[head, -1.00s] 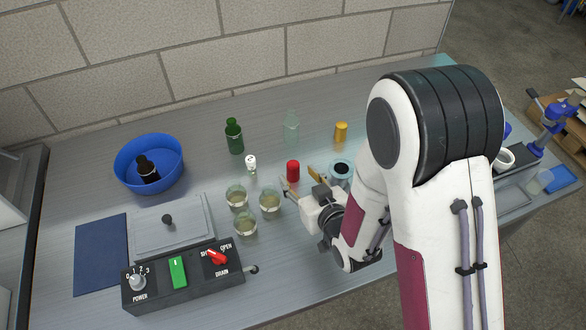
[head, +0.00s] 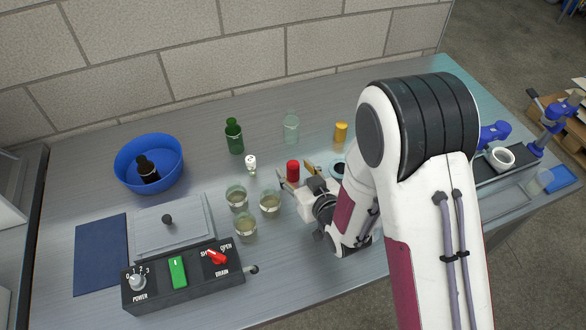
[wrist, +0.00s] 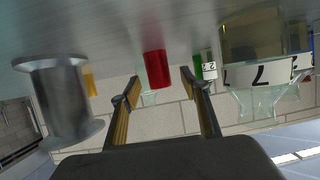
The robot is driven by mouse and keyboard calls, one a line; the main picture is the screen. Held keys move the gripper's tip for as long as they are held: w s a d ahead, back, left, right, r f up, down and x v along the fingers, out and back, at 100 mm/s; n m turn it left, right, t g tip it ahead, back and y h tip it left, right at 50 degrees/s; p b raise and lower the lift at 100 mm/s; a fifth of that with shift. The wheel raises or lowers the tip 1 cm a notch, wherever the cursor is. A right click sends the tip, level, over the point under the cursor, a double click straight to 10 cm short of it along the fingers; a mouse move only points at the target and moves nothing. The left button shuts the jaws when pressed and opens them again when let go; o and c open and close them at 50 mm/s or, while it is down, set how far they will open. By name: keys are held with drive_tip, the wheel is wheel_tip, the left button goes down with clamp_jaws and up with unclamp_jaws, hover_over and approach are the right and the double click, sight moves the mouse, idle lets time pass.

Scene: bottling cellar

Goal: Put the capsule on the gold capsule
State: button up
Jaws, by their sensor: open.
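The red capsule (head: 293,170) stands upright on the steel bench; it also shows in the wrist view (wrist: 156,68). The gold capsule (head: 341,132) stands farther back and to the right, near the wall; in the wrist view it is a small yellow shape (wrist: 90,82) at left. My gripper (head: 294,176) is open, low over the bench at the red capsule. In the wrist view the red capsule appears between the two fingertips (wrist: 159,86), with a visible gap on each side. Whether it is fully inside the jaws I cannot tell.
Glasses of pale liquid (head: 269,204) stand just left of my gripper. A grey metal spool (wrist: 62,100) is close on the other side. A blue bowl (head: 127,172) is farther left.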

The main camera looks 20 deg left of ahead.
drive_tip(key=shift+x, duration=1.2)
drive_tip(key=c, duration=0.8)
drive_tip(key=shift+o, duration=0.2)
